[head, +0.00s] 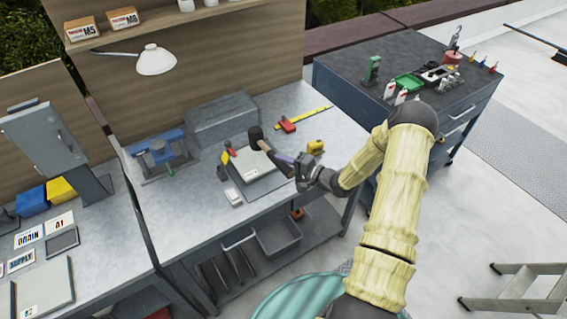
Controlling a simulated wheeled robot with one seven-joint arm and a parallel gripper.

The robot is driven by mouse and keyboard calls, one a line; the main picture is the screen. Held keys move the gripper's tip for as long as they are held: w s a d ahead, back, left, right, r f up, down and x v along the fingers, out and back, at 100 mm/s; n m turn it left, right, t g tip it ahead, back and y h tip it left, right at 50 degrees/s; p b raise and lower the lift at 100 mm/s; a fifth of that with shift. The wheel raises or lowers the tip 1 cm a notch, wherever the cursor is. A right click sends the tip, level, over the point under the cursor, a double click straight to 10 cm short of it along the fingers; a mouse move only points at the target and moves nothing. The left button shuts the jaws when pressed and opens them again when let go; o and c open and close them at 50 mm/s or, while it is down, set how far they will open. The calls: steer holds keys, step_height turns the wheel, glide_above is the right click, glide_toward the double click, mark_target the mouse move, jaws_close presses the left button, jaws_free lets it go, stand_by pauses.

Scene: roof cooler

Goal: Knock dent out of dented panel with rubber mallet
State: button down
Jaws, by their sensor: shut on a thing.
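My gripper (296,168) is shut on the handle of the rubber mallet (255,134). The mallet has a black head and a wooden handle, and its head points away to the upper left. The mallet head appears over the far edge of a flat pale grey panel (250,166) on the workbench. I take this to be the dented panel, but no dent can be made out at this size. Whether the head touches the panel cannot be told. The fingers are small and partly hidden by the wrist.
The workbench (180,215) also holds a blue clamp-like tool (160,147), a grey box (221,118), a yellow ruler (303,119) and a red-handled tool (287,125). A lamp (156,60) hangs above. A tool cart (335,75) stands right, a stepladder (520,290) lower right.

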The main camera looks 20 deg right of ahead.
steer(key=shift+r, duration=0.15)
step_height(320, 180, up, 8)
steer(key=p, duration=0.6)
